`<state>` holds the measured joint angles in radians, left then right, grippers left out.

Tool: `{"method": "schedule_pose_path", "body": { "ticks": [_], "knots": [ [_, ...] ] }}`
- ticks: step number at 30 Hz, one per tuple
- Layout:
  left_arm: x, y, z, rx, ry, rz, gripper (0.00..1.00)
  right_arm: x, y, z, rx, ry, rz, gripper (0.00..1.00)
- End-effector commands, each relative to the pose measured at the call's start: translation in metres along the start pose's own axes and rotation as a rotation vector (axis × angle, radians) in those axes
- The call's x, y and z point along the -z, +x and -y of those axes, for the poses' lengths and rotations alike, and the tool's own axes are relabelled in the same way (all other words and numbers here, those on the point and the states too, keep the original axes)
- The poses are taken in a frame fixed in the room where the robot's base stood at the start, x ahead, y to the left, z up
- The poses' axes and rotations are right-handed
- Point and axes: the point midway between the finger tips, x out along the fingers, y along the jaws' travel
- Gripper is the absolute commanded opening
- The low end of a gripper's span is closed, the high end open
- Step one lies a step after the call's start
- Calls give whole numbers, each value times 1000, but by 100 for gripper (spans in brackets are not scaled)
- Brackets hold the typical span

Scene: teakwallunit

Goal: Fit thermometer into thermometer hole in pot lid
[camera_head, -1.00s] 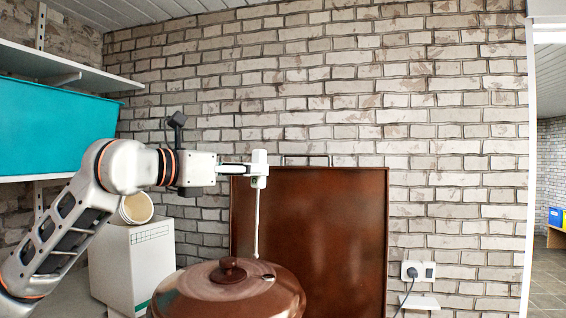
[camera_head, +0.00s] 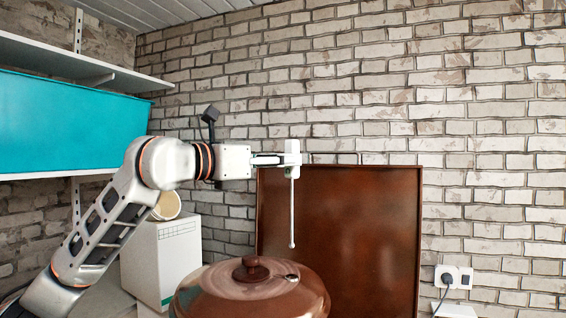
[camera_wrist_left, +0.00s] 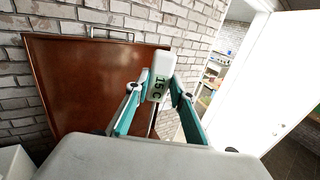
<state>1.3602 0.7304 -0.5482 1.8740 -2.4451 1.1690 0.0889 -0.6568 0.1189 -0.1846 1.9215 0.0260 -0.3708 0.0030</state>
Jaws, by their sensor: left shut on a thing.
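The thermometer (camera_head: 292,205) has a white head and a thin white probe that hangs straight down. My left gripper (camera_head: 285,160) is shut on its head. The hole (camera_head: 292,278) is a small spot with a pale edge right of the knob. The probe tip is above the lid, apart from it, and roughly over the hole in the head view. My right gripper is not in view.
A brown board (camera_head: 345,240) leans on the brick wall behind the pot. A white box (camera_head: 160,262) with a beige container (camera_head: 168,206) on top stands to the left. A teal bin (camera_head: 70,125) sits on the left shelf. Wall sockets (camera_head: 453,277) are at lower right.

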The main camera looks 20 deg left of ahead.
Motion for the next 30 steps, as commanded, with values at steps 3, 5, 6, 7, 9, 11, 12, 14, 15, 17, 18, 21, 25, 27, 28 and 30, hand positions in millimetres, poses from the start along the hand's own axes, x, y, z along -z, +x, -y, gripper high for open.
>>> {"method": "schedule_pose_path", "body": {
  "ticks": [3,5,6,7,9,11,12,14,15,17,18,21,25,27,28,30],
  "knots": [
    [12,0,0,0,1,1,0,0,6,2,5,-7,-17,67],
    [18,0,0,0,0,0,0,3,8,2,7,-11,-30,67],
    [22,0,0,0,0,0,0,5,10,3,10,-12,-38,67],
    [25,0,0,0,0,0,0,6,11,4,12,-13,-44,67],
    [32,0,0,0,0,-1,0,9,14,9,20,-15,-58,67],
    [36,0,0,0,0,0,0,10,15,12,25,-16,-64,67],
    [40,0,0,0,0,0,0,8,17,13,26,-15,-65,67],
    [45,0,0,0,-1,0,0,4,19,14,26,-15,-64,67],
    [47,0,0,0,-1,0,0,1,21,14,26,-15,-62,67],
    [50,0,0,0,-1,-1,0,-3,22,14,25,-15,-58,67],
    [52,0,0,0,-1,-1,0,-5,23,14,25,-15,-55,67],
    [54,0,0,0,-1,0,0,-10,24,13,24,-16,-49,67],
    [53,0,0,0,-1,0,0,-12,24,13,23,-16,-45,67],
    [53,0,0,0,-1,0,0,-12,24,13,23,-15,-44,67],
    [53,0,0,0,0,0,0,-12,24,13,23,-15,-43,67],
    [52,0,0,0,0,0,0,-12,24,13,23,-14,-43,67]
  ]
}}
